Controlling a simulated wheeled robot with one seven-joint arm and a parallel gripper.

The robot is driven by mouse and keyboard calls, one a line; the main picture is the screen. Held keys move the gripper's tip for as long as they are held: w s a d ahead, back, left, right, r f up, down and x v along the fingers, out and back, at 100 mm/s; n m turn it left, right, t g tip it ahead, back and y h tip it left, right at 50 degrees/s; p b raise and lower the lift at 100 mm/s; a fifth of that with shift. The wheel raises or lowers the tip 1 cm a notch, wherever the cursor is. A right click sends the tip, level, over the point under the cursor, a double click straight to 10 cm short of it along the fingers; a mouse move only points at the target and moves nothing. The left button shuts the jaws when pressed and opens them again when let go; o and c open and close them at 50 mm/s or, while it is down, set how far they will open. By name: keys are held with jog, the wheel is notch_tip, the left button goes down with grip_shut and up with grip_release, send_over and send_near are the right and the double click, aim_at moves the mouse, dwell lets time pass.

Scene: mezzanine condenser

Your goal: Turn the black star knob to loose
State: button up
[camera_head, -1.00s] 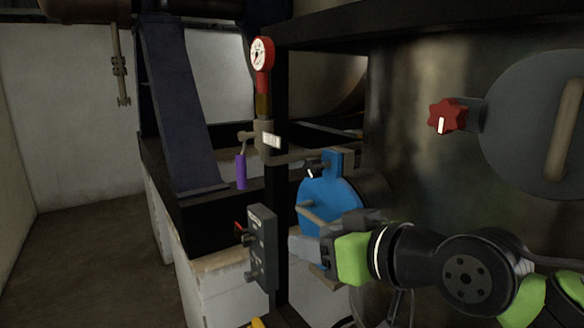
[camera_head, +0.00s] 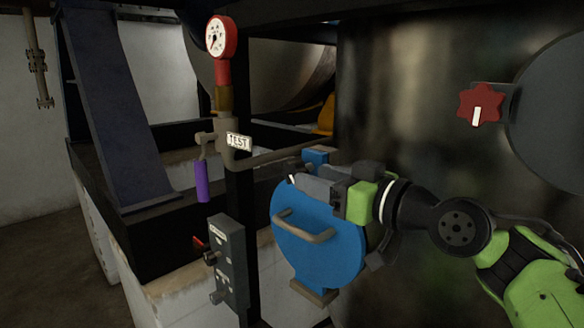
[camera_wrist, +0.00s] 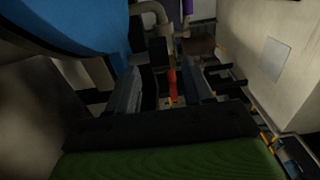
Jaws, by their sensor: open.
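A black knob with a white pointer mark (camera_head: 292,179) shows in the head view at the top left of a round blue cover (camera_head: 325,252). My gripper hides most of it, so its star shape and exact setting cannot be read. My gripper (camera_head: 302,180) is at the knob's right, in front of the cover's top, fingers pointing left. Whether it touches the knob I cannot tell. In the wrist view my gripper (camera_wrist: 163,88) is open, with a gap between its two dark fingers. The blue cover (camera_wrist: 85,25) fills the upper left there. The knob is not clearly identifiable in that view.
A red star knob (camera_head: 479,104) sits on the large dark tank at right. The blue cover has a beige handle (camera_head: 305,227). A pressure gauge (camera_head: 221,37), TEST tag (camera_head: 238,142), purple lever (camera_head: 202,182) and grey switch box (camera_head: 227,262) stand left. Floor is free far left.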

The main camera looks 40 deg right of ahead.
aim_at(304, 170)
jog(key=w, duration=0.6)
jog(key=shift+a+p, duration=0.1)
jog(key=shift+p, duration=0.25)
jog(key=shift+c, duration=0.8)
grip_shut()
jog(key=g+p, duration=0.2)
jog(key=p, duration=0.1)
jog(key=shift+r, duration=0.4)
jog(key=shift+f+g+p, duration=0.25)
jog(key=shift+g+p, duration=0.35)
jog(key=shift+p, duration=0.15)
jog(key=shift+f, duration=0.1)
jog(key=shift+o, duration=0.8)
grip_release()
